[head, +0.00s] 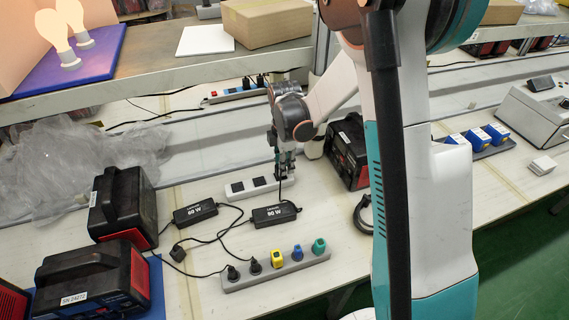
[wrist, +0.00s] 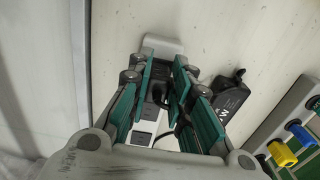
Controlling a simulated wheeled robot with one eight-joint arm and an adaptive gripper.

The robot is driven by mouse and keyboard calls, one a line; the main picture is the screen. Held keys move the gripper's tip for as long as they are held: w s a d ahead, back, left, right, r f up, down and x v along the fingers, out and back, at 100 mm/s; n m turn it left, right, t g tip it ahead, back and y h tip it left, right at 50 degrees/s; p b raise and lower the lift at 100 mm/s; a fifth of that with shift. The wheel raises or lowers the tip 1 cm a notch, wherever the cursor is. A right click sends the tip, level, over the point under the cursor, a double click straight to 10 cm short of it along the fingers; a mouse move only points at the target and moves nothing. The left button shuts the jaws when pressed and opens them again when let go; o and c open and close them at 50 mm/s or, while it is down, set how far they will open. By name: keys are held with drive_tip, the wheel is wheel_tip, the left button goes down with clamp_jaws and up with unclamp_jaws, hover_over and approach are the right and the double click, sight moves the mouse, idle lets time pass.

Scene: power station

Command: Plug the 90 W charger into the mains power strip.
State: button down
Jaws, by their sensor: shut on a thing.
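The 90 W charger (head: 275,214), a black brick with upside-down white print, lies on the bench; it also shows in the wrist view (wrist: 229,97). A thin black cable rises from it toward my gripper (head: 284,168). My gripper (wrist: 160,90) points down and is shut on a dark plug (wrist: 158,92) between its teal fingers. The plug is over the right part of a short white power strip (head: 241,189) with dark square sockets, also in the wrist view (wrist: 142,127). Whether the plug is seated in a socket is hidden by the fingers.
Another black charger (head: 195,212) lies left of the 90 W one. A grey strip (head: 318,262) at the front holds black and coloured plugs. A strip with a red switch (head: 225,96) stands behind. Black-and-red cases (head: 122,205) stand left; another (head: 348,150) stands right of my gripper.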

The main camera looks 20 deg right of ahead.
drive_tip(key=shift+f, duration=0.15)
drive_tip(key=c, duration=1.4)
unclamp_jaws()
wheel_tip(320, 180, up, 12)
